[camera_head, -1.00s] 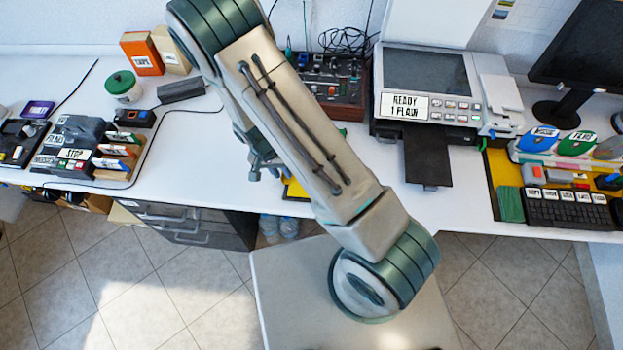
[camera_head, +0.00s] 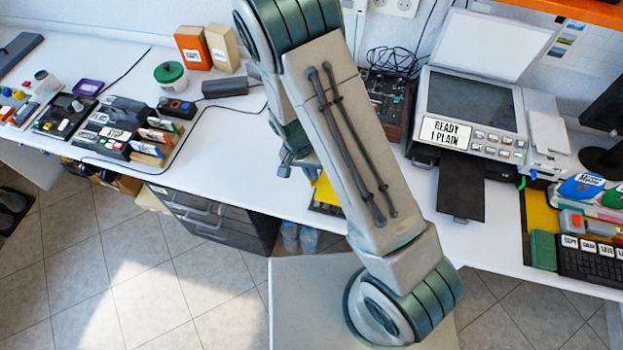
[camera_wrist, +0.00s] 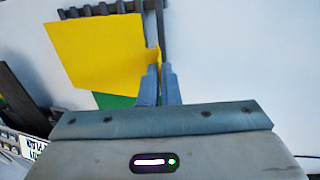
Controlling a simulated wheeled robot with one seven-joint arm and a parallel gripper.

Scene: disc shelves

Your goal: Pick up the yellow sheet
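The yellow sheet (camera_wrist: 95,48) fills the upper left of the wrist view. A narrow fold or tab at its right edge lies between my fingertips. My gripper (camera_wrist: 158,72) has its two fingers close together and appears shut on that edge. Part of a green sheet (camera_wrist: 112,100) shows below the yellow one. In the head view a bit of yellow (camera_head: 326,190) shows beside my arm at the counter's front edge.
A dark slatted rack (camera_wrist: 110,9) lies behind the sheet. In the head view, a printer (camera_head: 470,110) with a dark tray (camera_head: 462,185) stands right of my arm. A control box (camera_head: 388,100) is behind it. White counter (camera_head: 235,150) is clear on the left; drawers (camera_head: 215,222) sit below.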

